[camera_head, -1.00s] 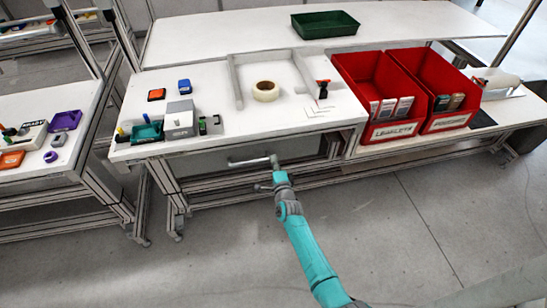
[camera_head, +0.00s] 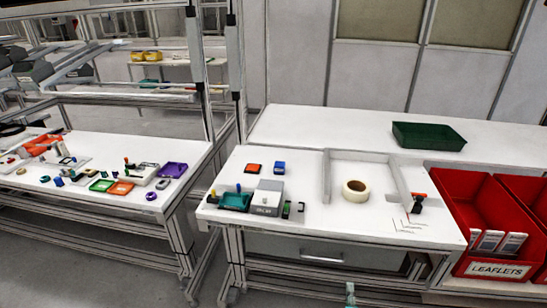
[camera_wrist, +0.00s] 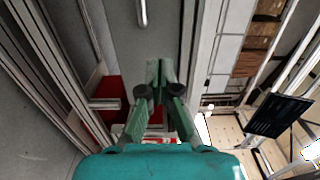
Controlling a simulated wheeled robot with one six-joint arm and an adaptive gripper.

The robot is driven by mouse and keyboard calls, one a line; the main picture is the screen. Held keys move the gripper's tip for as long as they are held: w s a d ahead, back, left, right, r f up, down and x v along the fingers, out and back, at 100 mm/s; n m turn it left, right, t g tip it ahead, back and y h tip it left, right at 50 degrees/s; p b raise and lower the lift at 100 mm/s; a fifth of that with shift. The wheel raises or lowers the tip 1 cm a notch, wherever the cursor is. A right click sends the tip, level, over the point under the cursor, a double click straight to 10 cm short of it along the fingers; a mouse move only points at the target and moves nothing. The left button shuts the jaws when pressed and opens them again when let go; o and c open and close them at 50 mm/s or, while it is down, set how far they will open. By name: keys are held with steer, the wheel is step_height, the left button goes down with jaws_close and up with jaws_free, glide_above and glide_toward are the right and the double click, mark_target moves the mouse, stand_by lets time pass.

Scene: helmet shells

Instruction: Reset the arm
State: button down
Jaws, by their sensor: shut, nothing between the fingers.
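My gripper (camera_wrist: 166,72) shows in the wrist view with its green fingers shut and nothing between them. It is held in the open, apart from the bench. In the head view only a small teal piece of my arm (camera_head: 350,294) shows at the bottom edge, in front of the bench drawer; the rest of the arm is out of that view.
The white bench (camera_head: 330,220) carries a tape roll (camera_head: 355,190), a grey box (camera_head: 267,197) and small items. Red bins (camera_head: 488,215) stand at right, a green tray (camera_head: 428,136) behind. A closed drawer (camera_head: 322,252) is below. Another cluttered table (camera_head: 100,205) stands left.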

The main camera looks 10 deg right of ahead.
steer(key=s+a+n+y, duration=0.1)
steer(key=s+a+n, duration=0.2)
steer(key=s, duration=0.6)
steer(key=s+a+r+n+y, duration=0.1)
steer(key=s+a+n, duration=0.25)
steer(key=s, duration=0.55)
steer(key=s+a+n+y, duration=0.1)
steer(key=s+a+n, duration=0.25)
steer(key=s, duration=0.45)
steer(key=s+a+r+n+g+y, duration=0.2)
steer(key=s+r+n, duration=0.9)
steer(key=s+r, duration=0.7)
steer(key=shift+s+a+n+y, duration=0.3)
steer(key=shift+s+a, duration=0.6)
steer(key=shift+s, duration=0.4)
